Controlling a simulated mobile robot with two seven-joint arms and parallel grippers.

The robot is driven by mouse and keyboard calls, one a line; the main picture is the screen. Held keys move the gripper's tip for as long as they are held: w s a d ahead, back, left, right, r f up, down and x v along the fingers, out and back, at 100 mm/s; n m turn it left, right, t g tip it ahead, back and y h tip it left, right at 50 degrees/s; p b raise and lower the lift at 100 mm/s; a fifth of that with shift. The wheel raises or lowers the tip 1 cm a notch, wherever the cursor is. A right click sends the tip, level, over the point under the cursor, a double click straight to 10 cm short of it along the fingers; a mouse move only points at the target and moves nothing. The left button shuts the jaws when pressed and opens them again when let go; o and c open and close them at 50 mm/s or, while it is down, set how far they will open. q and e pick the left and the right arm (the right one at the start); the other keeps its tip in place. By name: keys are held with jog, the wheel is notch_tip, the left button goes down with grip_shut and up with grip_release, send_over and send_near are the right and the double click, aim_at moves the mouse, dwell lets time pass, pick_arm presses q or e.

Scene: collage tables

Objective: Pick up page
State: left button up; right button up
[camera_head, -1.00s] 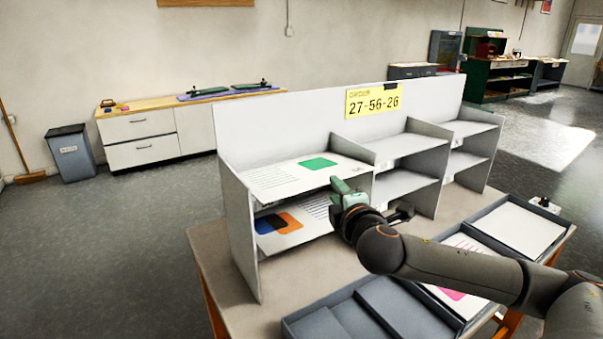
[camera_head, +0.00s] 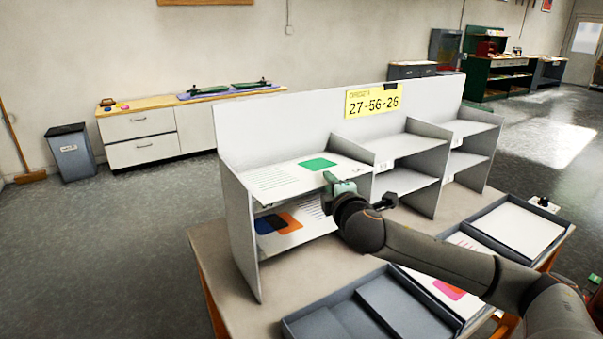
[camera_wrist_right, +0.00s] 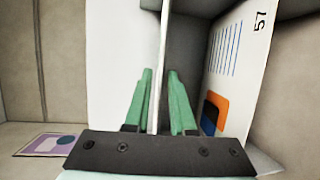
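A white page with a green patch and text lines (camera_head: 280,178) lies on the upper left shelf of the white rack (camera_head: 240,230). Another page with orange and blue patches (camera_head: 278,224) lies on the shelf below; it also shows in the right wrist view (camera_wrist_right: 228,75). My right gripper (camera_head: 338,184) is at the front edge of the upper left shelf. In the right wrist view its green fingers (camera_wrist_right: 160,85) stand apart on either side of a thin white edge. I cannot tell whether that edge is shelf, page or both. My left gripper is not in view.
Grey trays (camera_head: 360,315) stand on the table in front of the rack, one holding a page with a pink patch (camera_head: 449,289) and one a blank white sheet (camera_head: 520,228). A yellow sign (camera_head: 373,100) sits on the rack's top. The other rack compartments look empty.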

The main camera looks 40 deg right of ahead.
grip_shut()
jog(key=shift+r, duration=0.15)
dwell(0.4)
